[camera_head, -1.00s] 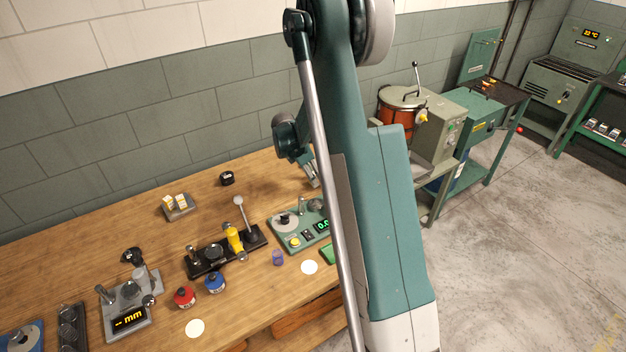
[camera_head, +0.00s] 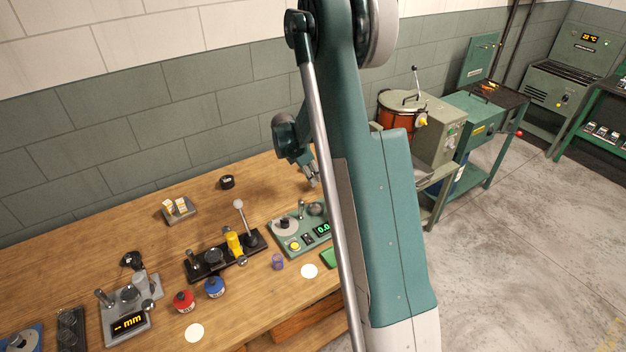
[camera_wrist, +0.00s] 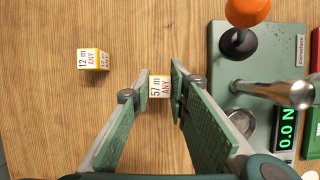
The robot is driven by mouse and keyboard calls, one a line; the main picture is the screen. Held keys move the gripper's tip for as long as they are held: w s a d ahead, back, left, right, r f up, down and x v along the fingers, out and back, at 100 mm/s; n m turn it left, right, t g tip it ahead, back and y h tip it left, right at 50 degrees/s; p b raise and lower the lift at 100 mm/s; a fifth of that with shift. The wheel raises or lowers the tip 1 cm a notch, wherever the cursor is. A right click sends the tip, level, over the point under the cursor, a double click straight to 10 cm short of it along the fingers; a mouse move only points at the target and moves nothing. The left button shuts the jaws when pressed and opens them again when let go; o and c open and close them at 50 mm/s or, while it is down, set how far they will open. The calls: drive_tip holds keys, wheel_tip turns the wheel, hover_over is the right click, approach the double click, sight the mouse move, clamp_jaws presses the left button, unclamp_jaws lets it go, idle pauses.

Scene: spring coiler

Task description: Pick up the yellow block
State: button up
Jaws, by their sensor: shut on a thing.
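In the wrist view, my gripper (camera_wrist: 161,83) is shut on a small yellow-edged block (camera_wrist: 160,88) with a white label reading "57 m ANY". The block sits between the two green finger pads near their tips. A second yellow-edged block (camera_wrist: 93,60), labelled "12 m ANY", lies on the wooden bench to the left, apart from the fingers. In the head view, my gripper (camera_head: 312,174) is partly hidden behind my arm, and the held block cannot be made out there. I cannot tell whether it touches the bench.
A green device with a display (camera_head: 300,230) stands close by; the wrist view shows its orange knob (camera_wrist: 247,10) and metal post right of the fingers. A grey tray (camera_head: 184,217) with small pale blocks and a black lever device (camera_head: 210,262) stand further left.

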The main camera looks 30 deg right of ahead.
wheel_tip(320, 180, up, 8)
drive_tip(key=shift+r, duration=0.25)
idle(1.0)
drive_tip(key=w+a+n+t+y, duration=0.1)
drive_tip(key=w+a+n, duration=0.3)
drive_tip(key=a, duration=1.2)
drive_tip(key=w+a+r+n+t+y, duration=0.1)
drive_tip(key=w+a+n, duration=0.4)
drive_tip(key=a, duration=1.1)
drive_tip(key=w+a+r+n+t+p, duration=0.1)
drive_tip(key=w+a+n+t, duration=0.1)
drive_tip(key=w+a+n, duration=0.3)
drive_tip(key=w+a, duration=0.4)
drive_tip(key=a, duration=0.7)
drive_tip(key=shift+w+y, duration=0.25)
drive_tip(key=shift+y, duration=0.15)
drive_tip(key=shift+d+f, duration=0.1)
drive_tip(key=shift+f, duration=3)
